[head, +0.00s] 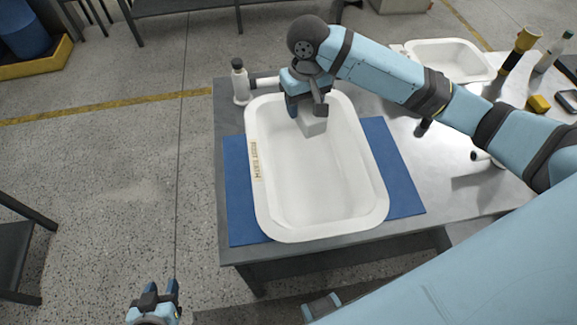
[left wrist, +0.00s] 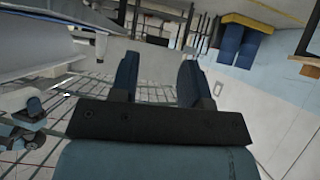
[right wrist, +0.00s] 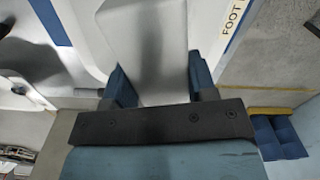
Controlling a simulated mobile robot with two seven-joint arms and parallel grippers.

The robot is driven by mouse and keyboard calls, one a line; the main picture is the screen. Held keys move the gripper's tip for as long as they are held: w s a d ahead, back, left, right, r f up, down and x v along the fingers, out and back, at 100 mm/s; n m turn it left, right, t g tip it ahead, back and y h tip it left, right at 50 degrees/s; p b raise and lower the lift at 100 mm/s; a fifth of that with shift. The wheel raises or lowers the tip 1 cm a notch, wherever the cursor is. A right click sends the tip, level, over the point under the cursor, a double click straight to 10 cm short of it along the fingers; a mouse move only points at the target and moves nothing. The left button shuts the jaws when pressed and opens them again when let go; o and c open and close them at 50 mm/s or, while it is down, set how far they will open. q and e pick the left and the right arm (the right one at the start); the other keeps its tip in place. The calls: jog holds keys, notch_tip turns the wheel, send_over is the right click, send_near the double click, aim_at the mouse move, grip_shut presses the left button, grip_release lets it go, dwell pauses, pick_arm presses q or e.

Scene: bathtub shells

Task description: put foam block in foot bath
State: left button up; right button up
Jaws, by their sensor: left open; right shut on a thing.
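The foot bath (head: 322,190) is a white tub with a tan label on its left wall, lying on a blue mat (head: 240,205) on the table. My right gripper (head: 306,108) is over the far end of the tub, shut on the pale grey-white foam block (head: 313,126). The block also fills the space between the fingers in the right wrist view (right wrist: 150,45). I cannot tell whether it touches the tub floor. My left gripper (head: 155,290) is open and empty, low in front of the table at the left. Its two fingers also show in the left wrist view (left wrist: 160,80).
A second white basin (head: 450,60), a black-and-yellow tool (head: 518,48) and a yellow block (head: 538,104) are at the back right. Open floor (head: 120,170) lies left of the table.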

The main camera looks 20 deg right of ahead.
pick_arm(q)
jog(key=o, duration=0.3)
jog(key=f+b, duration=0.2)
jog(key=f, duration=0.1)
jog(key=f+b, duration=0.2)
jog(key=b, duration=0.1)
jog(key=f+b, duration=0.3)
jog(key=shift+s+d+f, duration=0.25)
jog(key=shift+s+f, duration=0.05)
jog(key=shift+s, duration=0.1)
pick_arm(e)
jog(key=w+f, duration=0.4)
jog(key=f, duration=0.5)
notch_tip(320, 180, up, 7)
jog(key=w+d+n+p, duration=0.2)
jog(key=d+p, duration=0.1)
jog(key=p, duration=0.7)
send_over(300, 149)
notch_tip(300, 149, down, 15)
jog(key=shift+f, duration=0.2)
notch_tip(300, 149, down, 4)
pick_arm(q)
jog(key=shift+m, duration=0.3)
jog(key=r, duration=0.7)
jog(key=shift+s+a+r, duration=0.15)
jog(key=shift+a+r, duration=0.1)
jog(key=shift+a, duration=0.1)
pick_arm(e)
jog(key=shift+f, duration=0.1)
